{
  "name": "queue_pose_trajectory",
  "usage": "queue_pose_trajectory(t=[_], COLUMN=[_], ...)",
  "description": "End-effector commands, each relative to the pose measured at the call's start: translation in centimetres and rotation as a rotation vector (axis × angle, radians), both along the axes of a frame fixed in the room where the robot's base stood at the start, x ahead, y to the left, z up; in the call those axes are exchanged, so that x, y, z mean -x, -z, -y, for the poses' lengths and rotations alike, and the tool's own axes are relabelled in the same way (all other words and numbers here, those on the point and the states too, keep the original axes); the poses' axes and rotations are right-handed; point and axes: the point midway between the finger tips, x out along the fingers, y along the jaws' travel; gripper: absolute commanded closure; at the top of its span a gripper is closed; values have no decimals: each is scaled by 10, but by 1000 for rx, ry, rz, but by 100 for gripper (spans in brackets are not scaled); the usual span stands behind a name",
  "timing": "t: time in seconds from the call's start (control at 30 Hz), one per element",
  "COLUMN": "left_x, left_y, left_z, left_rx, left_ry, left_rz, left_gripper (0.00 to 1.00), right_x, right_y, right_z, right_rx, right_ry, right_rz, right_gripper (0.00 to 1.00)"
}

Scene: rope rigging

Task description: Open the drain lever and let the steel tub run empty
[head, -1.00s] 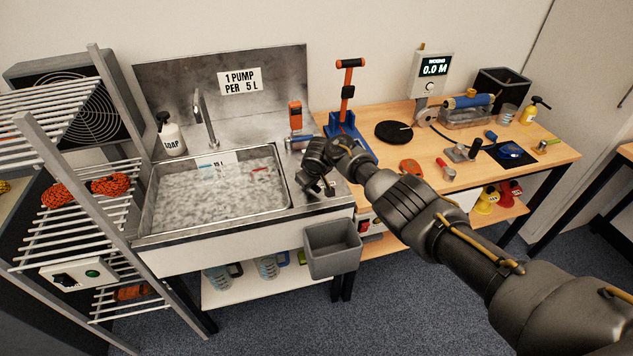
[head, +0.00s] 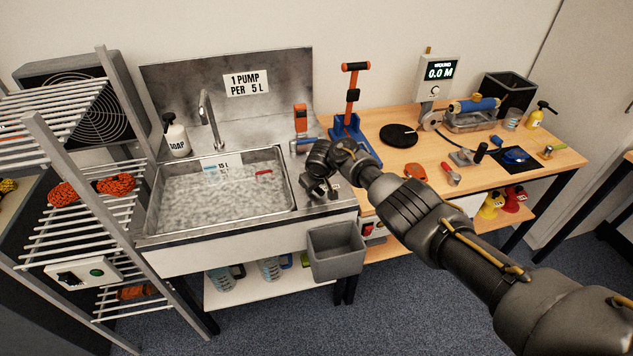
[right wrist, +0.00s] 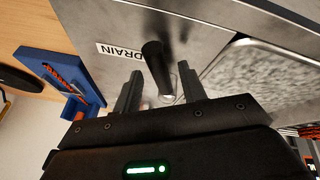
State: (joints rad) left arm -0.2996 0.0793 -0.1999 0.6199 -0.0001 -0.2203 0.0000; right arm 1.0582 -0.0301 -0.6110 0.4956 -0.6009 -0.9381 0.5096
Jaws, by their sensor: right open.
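The steel tub (head: 148,222) in the head view holds greyish, foamy-looking water. A red piece (head: 263,172) and a blue piece (head: 208,177) show in it. A "15 L" label (head: 222,165) is at its back wall. In the right wrist view, the black drain lever (right wrist: 155,62) stands beside the "DRAIN" label (right wrist: 122,52). My right gripper (right wrist: 160,70) is open, its fingers on either side of the lever in the picture; contact cannot be told. In the head view my right gripper (head: 320,188) is over the counter right of the tub, hiding the lever. My left gripper is out of view.
A grey bin (head: 336,250) hangs at the counter's front, below my right gripper. An orange device (head: 301,118) and a blue stand with an orange handle (head: 351,100) are behind it. A tap (head: 208,118) and soap bottle (head: 176,137) stand behind the tub. A wire rack (head: 75,170) is at left.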

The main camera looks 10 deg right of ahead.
Motion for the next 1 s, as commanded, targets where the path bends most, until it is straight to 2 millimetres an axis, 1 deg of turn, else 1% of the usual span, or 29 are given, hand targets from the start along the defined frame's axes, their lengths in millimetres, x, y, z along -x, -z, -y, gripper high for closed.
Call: queue_pose_trajectory(t=[0.17, 0.27, 0.5, 0.63, 0.8, 1.0], left_x=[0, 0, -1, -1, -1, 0], left_y=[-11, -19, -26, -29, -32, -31], left_z=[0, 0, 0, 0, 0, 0], left_rx=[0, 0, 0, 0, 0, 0], left_ry=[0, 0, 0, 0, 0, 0], left_rz=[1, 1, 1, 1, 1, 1], left_gripper=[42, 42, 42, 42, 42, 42], right_x=[5, 11, 30, 38, 44, 45], right_y=[-16, -30, -66, -84, -96, -97], right_z=[0, 1, 0, 1, 2, 3], right_rx=[-2, 0, -4, -4, -2, 0], right_ry=[-1, -2, -2, -1, 0, 0], right_rz=[1, 4, 2, 1, 0, 1], right_gripper=[59, 59, 59, 59, 59, 59])
